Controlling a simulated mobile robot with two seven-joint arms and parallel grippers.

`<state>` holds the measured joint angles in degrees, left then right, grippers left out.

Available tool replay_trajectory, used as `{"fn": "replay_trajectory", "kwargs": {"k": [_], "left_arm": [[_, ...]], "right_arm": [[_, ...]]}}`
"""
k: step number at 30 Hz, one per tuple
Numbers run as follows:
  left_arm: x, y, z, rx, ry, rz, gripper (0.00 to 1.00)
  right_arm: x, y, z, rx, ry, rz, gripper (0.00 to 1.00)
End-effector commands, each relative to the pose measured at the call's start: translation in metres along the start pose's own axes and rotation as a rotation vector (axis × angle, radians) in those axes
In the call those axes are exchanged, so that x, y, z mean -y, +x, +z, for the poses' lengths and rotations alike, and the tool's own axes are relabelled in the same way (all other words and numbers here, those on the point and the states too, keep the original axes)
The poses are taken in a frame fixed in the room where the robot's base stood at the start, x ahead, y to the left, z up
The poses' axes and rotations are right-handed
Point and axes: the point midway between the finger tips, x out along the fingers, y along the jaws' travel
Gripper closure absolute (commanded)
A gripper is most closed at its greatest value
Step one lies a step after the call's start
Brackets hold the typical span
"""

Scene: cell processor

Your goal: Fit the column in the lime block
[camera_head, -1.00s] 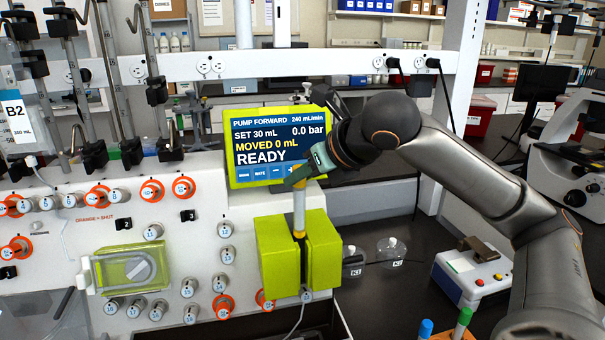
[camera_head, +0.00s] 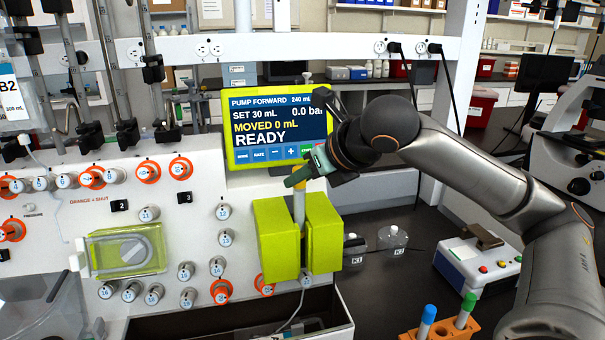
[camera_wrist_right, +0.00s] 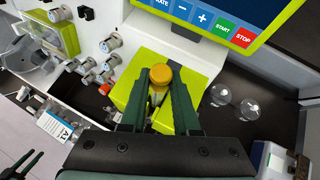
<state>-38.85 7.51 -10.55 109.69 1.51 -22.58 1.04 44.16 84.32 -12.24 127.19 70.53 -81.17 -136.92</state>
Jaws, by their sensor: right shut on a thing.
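My right gripper (camera_head: 300,178) comes in from the right and is shut on the upper part of the column (camera_head: 299,207). The column is a pale, roughly upright tube. Its orange-yellow cap (camera_wrist_right: 160,76) shows between the dark green fingers (camera_wrist_right: 161,95) in the right wrist view. The lime block (camera_head: 271,240) is on the front of the white machine and has a vertical slot between two halves. The column's lower part is at this slot, between the halves; I cannot tell how deep it sits.
The lime-framed pump screen (camera_head: 278,128) is close behind and above my right gripper. Knobs (camera_head: 217,266) cover the panel at left. Flasks (camera_head: 392,238) and a white-blue device (camera_head: 476,266) stand at right. An orange rack (camera_head: 450,332) is in front.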

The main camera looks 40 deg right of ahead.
Motion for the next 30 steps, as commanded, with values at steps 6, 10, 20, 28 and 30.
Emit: {"fn": "replay_trajectory", "kwargs": {"k": [6, 10, 20, 28, 30], "left_arm": [[0.000, 0.012, 0.014, 0.006, 0.000, 0.002, 0.51], [-0.003, 0.018, 0.021, 0.015, 0.000, 0.009, 0.51], [-0.014, 0.030, 0.016, 0.001, 0.006, 0.038, 0.51], [-0.014, 0.031, 0.010, -0.007, 0.010, 0.038, 0.51], [-0.013, 0.031, 0.010, -0.007, 0.011, 0.038, 0.51]], "right_arm": [[0.000, 0.013, -0.017, 0.000, 0.000, 0.000, 1.00], [0.000, 0.020, -0.025, 0.000, 0.000, 0.000, 1.00], [0.000, 0.034, -0.042, 0.001, 0.000, 0.000, 1.00], [0.000, 0.034, -0.042, 0.001, 0.000, 0.000, 1.00], [0.000, 0.034, -0.042, 0.001, 0.000, 0.000, 1.00]]}}
